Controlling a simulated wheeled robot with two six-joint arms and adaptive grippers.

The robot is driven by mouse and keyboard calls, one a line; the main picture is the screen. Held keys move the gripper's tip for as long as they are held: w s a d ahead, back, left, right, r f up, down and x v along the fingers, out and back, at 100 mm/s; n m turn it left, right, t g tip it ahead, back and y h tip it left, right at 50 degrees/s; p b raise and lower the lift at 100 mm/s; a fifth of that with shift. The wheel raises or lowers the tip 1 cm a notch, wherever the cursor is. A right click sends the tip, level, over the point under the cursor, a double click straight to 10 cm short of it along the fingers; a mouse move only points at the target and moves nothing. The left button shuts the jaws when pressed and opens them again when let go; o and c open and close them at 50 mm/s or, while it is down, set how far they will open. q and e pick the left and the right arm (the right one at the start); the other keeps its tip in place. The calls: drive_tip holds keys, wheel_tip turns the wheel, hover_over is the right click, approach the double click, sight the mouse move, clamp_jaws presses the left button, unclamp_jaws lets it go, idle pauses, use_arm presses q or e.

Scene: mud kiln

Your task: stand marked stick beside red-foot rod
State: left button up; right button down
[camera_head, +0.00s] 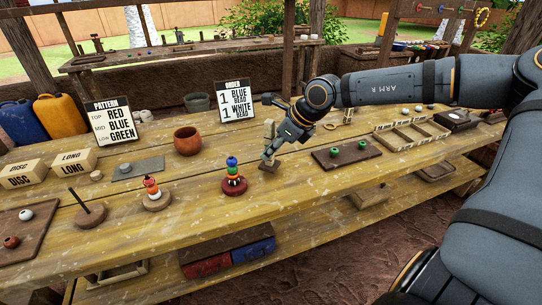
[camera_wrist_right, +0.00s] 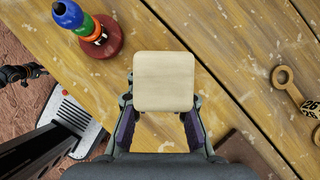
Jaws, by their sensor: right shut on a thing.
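My right gripper (camera_head: 275,147) is shut on a pale wooden stick (camera_head: 269,129) and holds it upright over the table. In the right wrist view the stick's square pale end (camera_wrist_right: 163,81) sits between the fingers. A dark brown patch (camera_head: 268,166) shows below the gripper; I cannot tell whether it is the stick's foot. The red-foot rod (camera_head: 234,183) stands to the left, apart from the stick, with blue, green and orange beads. It also shows upper left in the right wrist view (camera_wrist_right: 98,38). A dark part at that view's left edge may be my left gripper; its jaws are unclear.
A clay pot (camera_head: 187,141) and an order sign (camera_head: 236,101) are behind. A brown tray (camera_head: 346,154) with green beads lies right.

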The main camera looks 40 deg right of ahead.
sight(272, 165)
drive_tip(key=shift+f, duration=1.2)
drive_tip(key=shift+r, duration=0.1)
use_arm(q)
drive_tip(key=shift+w+r, duration=0.1)
drive_tip(key=shift+w, duration=0.2)
drive_tip(key=shift+d, duration=0.1)
use_arm(e)
drive_tip(key=c, duration=1.3)
unclamp_jaws()
use_arm(q)
drive_tip(key=shift+w+r, duration=0.3)
drive_tip(key=shift+w, duration=0.05)
use_arm(e)
drive_tip(key=shift+o, duration=0.5)
